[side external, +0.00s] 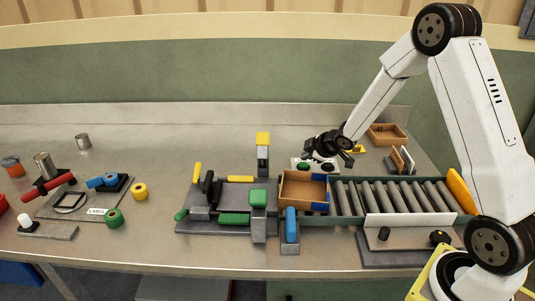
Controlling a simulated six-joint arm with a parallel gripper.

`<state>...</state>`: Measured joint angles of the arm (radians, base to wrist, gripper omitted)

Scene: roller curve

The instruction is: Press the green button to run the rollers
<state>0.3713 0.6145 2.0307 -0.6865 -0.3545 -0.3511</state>
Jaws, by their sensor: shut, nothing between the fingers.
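The green button (303,165) sits on the left of a small pale control box (313,171) behind the roller line. A dark round knob or button (329,167) is on the same box, to its right. My gripper (346,159) is shut and empty, just above and to the right of the box. It appears apart from the green button, though the exact gap is hard to judge. The grey rollers (395,196) run along the right side of the bench. A brown open box (302,187) stands at their left end.
A dark fixture (235,205) with green, yellow and black parts stands left of the box. A blue upright block (291,226) is in front. Behind the rollers are a wooden tray (387,134) and upright plates (401,160). Tapes and tools lie far left.

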